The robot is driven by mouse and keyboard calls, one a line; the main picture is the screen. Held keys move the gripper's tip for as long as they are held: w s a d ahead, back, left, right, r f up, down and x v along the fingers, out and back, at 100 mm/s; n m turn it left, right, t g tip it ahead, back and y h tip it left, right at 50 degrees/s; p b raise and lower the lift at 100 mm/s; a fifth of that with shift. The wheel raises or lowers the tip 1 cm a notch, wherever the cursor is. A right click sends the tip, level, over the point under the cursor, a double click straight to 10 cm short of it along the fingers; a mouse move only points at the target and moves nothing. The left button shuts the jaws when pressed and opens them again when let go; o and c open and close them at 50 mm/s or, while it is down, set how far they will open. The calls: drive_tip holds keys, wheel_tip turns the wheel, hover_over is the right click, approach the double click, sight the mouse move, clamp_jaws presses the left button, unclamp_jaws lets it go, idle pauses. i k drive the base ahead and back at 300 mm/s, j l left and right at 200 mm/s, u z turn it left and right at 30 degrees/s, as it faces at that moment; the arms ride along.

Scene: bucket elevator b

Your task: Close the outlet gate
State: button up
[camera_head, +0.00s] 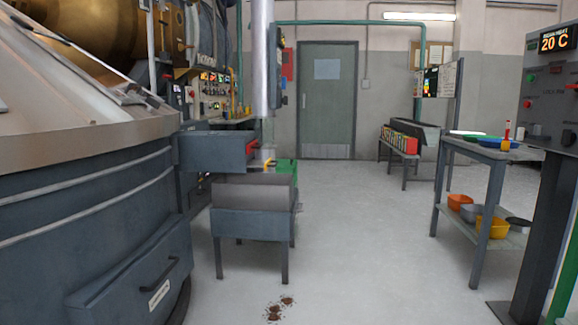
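I cannot tell for sure which part is the outlet gate. A grey chute-like box (212,152) sticks out in the middle left, with a small red part (251,147) at its right end. Below it stands a grey open trough (252,224) on legs. At the lower left, a large dark round vessel (70,220) has a protruding box front (125,290) with a black bar handle (160,283) and a white label too small to read. My gripper is not in view.
Brown spilled bits (280,307) lie on the floor before the trough. A shelf table (488,152) with coloured bowls and a dark post with a 20 C display (554,40) stand at right. The floor between is clear to a grey door (327,110).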

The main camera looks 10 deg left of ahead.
sight(254, 164)
drive_tip(key=i+j, duration=0.1)
drive_tip(key=i, duration=0.3)
drive_tip(key=i+j+z, duration=0.1)
drive_tip(key=i, duration=0.25)
drive_tip(key=i+j+z, duration=0.1)
drive_tip(key=i, duration=0.3)
